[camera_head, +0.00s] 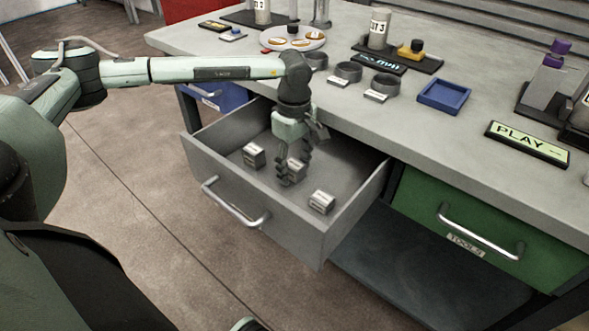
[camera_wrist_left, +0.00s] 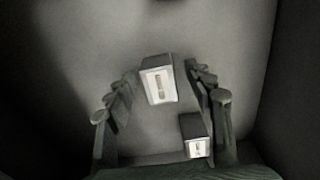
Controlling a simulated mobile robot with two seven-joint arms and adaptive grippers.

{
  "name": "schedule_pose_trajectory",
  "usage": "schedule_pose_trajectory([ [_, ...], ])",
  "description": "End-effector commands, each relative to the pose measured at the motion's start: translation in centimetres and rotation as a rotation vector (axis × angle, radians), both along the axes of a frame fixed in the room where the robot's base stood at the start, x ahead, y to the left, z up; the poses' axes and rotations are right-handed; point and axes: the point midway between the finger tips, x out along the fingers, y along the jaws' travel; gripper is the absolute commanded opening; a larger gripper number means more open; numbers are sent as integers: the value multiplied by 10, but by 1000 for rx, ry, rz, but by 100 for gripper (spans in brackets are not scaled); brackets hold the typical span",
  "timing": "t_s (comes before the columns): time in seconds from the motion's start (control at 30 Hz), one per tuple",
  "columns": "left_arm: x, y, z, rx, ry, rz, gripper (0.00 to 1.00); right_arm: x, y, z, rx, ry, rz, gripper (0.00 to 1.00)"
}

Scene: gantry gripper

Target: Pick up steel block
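Three small grey metal-looking blocks with pale labels lie in the open grey drawer (camera_head: 222,180): a left block (camera_head: 254,155), a middle block (camera_head: 297,171) and a right block (camera_head: 321,202). The labels are too small to read, so I cannot tell which is steel. My left gripper (camera_head: 291,176) points down into the drawer at the middle block and partly hides it. In the left wrist view its fingers are spread (camera_wrist_left: 160,72). One block (camera_wrist_left: 158,80) shows between the fingertips, with gaps on both sides; another block (camera_wrist_left: 197,136) shows near the right finger. My right gripper is not in view.
The drawer walls surround the gripper closely. A green TOOLS drawer (camera_head: 480,225) is shut at the right.

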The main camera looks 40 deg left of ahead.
Motion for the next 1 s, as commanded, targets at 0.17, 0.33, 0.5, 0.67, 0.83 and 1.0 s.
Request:
schedule_pose_trajectory([
  [0.17,0,0,0,0,0,0,30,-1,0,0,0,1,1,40],
  [0.33,0,0,1,0,0,0,9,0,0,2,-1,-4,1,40],
  [0.5,0,0,1,0,0,0,0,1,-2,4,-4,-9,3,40],
  [0.67,1,0,2,0,-3,1,0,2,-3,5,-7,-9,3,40],
  [0.83,1,0,3,0,-3,1,0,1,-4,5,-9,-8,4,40],
  [1.0,1,0,12,0,-4,1,0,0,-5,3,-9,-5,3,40],
])
